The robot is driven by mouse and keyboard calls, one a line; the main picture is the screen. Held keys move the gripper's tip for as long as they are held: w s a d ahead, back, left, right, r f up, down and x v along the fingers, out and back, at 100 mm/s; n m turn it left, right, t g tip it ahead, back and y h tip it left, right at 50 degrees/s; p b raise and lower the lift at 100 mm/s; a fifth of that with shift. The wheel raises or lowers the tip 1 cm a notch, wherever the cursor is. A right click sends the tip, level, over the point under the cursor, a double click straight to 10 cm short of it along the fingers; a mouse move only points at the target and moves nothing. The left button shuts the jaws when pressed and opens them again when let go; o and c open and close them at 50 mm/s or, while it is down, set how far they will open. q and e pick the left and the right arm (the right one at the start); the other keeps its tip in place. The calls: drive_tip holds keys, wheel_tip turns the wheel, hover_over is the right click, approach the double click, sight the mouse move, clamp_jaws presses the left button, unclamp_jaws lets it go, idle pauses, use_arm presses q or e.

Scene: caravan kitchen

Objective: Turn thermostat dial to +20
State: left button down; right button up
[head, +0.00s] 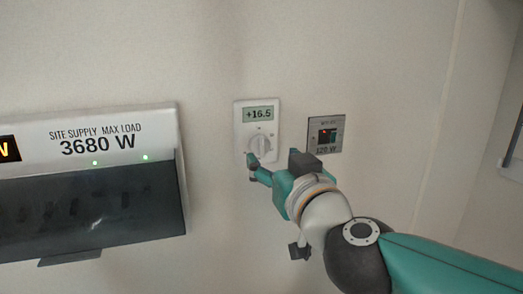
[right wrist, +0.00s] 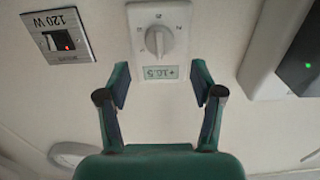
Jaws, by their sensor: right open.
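The white thermostat (head: 242,128) is on the wall near the middle of the head view. Its display (head: 259,114) reads +16.5. Its round white dial (head: 260,144) sits below the display. In the right wrist view the thermostat appears upside down, with the dial (right wrist: 159,39) above the display (right wrist: 160,73). My right gripper (right wrist: 161,88) is open and empty. Its two fingers stand apart on either side of the thermostat's display end in that view, and the dial lies beyond the fingertips. In the head view the gripper (head: 270,166) is just below the dial. My left gripper is not in view.
A switch plate (head: 326,122) marked 120 W, with a red light, is right of the thermostat. A wide panel (head: 110,125) reading 3680 W, with a dark cover (head: 90,205), projects at the left. The wall between panel and thermostat is clear.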

sight(263, 148)
drive_tip(key=x, duration=0.6)
drive_tip(key=shift+w+a, duration=0.1)
drive_tip(key=shift+w, duration=0.2)
drive_tip(key=c, duration=1)
drive_tip(key=shift+a, duration=0.25)
drive_tip(key=shift+c, duration=0.5)
drive_tip(key=shift+d, duration=0.25)
